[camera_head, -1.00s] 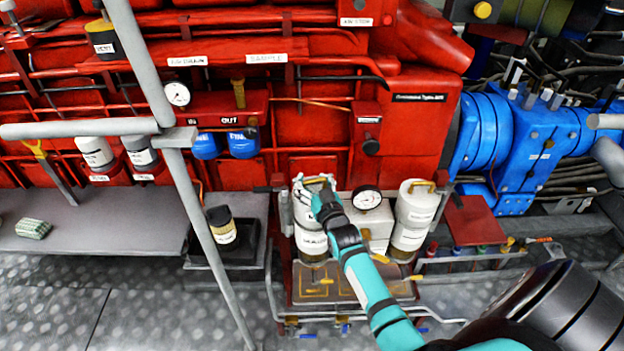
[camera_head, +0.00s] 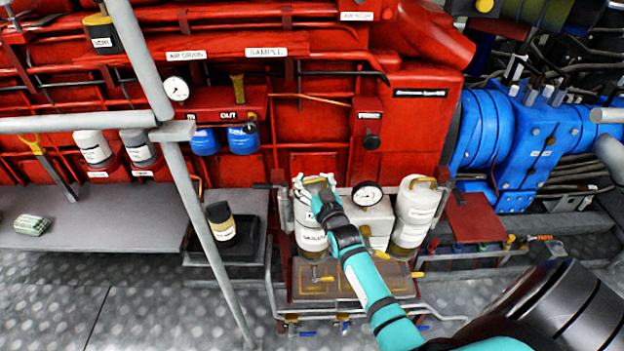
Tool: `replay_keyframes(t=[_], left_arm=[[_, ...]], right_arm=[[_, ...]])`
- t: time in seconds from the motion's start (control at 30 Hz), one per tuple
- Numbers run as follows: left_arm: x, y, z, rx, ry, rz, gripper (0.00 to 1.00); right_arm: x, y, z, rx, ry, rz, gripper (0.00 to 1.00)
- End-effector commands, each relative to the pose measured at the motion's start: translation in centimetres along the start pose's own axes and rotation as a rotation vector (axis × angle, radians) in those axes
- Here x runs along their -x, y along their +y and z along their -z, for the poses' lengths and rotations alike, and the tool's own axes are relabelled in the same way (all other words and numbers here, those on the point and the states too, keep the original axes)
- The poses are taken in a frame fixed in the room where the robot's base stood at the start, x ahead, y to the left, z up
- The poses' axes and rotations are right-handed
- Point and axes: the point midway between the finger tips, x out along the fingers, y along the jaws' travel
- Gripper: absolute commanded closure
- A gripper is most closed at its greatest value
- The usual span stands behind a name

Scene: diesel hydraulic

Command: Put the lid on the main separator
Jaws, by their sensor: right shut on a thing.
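Whether the lid is fully seated or slightly above the rim I cannot tell. My left gripper is not in view.
A pressure gauge (camera_head: 367,194) and a second white cylinder with a brass handle (camera_head: 414,214) stand close to the right. A grey railing (camera_head: 206,245) runs at the left. A brown plate (camera_head: 345,279) lies below.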

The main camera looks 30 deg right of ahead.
Motion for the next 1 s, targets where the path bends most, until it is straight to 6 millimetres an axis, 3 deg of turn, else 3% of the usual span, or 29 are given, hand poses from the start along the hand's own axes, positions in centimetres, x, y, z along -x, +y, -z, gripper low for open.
replay_keyframes(t=[0.43, 0.47, 0.8, 1.0], left_arm=[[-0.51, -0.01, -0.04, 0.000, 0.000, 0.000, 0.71], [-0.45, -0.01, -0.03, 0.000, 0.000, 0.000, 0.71], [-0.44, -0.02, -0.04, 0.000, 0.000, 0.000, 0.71], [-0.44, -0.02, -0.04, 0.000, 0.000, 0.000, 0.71]], right_arm=[[-0.04, 0.01, -0.59, 0.000, 0.003, 0.000, 1.00], [-0.04, 0.01, -0.52, 0.000, 0.003, 0.000, 0.43], [0.00, 0.00, -0.62, 0.000, 0.000, 0.000, 0.01], [0.00, -0.03, -0.64, 0.000, 0.000, 0.000, 0.01]])
